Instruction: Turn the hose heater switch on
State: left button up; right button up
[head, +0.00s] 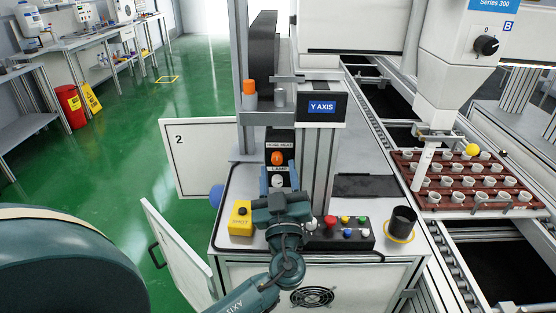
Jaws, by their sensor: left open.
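The hose heater switch (277,158) is an orange knob on a dark panel (286,139) with a small label above it, on the front of the grey column. A white knob (278,181) sits just below it on the same panel. My left gripper (279,174) is open in front of the panel, its fingers pointing up and away. The fingers appear on either side of the white knob, just below the orange one. I cannot tell whether they touch anything or which way the orange knob is turned. My right gripper is out of view.
A yellow box (240,218) stands left of my gripper, and a button box (343,233) and black cup (402,221) stand right. Above are an orange-capped post (249,88) and the Y AXIS display (321,107). A brown pot tray (468,199) lies at right. Cabinet doors (205,157) hang open at left.

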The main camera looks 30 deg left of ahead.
pick_arm(q)
jog(key=shift+w+a+r, duration=0.2)
jog(key=shift+w+a, duration=0.2)
jog(key=shift+w, duration=0.2)
jog(key=shift+c, duration=0.5)
grip_shut()
